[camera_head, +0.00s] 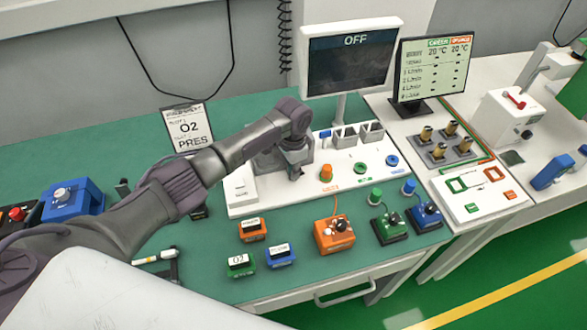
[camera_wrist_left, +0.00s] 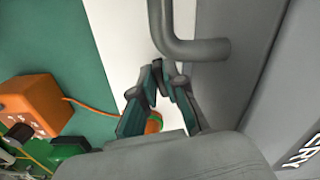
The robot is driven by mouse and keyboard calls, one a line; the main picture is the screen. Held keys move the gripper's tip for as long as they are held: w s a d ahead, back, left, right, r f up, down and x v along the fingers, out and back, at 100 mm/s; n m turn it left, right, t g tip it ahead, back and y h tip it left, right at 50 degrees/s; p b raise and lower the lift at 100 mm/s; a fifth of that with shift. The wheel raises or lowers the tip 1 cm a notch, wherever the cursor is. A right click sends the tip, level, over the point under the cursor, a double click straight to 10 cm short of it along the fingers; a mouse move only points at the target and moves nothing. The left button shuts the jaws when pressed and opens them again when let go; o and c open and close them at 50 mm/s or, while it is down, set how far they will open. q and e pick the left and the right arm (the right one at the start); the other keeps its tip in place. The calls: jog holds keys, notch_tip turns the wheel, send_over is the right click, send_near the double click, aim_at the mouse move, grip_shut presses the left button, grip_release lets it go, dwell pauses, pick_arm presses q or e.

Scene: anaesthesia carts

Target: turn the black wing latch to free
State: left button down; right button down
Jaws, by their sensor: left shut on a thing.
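My left arm reaches in from the left over the bench in the head view. My left gripper (camera_head: 295,173) is at the front of a grey housing (camera_head: 266,160) on the white panel. In the left wrist view the two dark fingers (camera_wrist_left: 165,75) are closed together beside the grey housing (camera_wrist_left: 232,90), just below a bent grey pipe (camera_wrist_left: 186,48). The black wing latch cannot be made out apart from the fingers, which hide what they grip. My right gripper is not in view.
On the white panel, an orange fitting (camera_head: 326,173) stands just right of the gripper. An orange box (camera_head: 334,235), a green box (camera_head: 388,228) and a blue box (camera_head: 424,216) stand in front. A monitor (camera_head: 350,62) reading OFF stands behind.

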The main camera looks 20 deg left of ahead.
pick_arm(q)
jog(key=shift+m, duration=1.2)
jog(key=c, duration=1.2)
grip_release()
notch_tip(320, 180, up, 12)
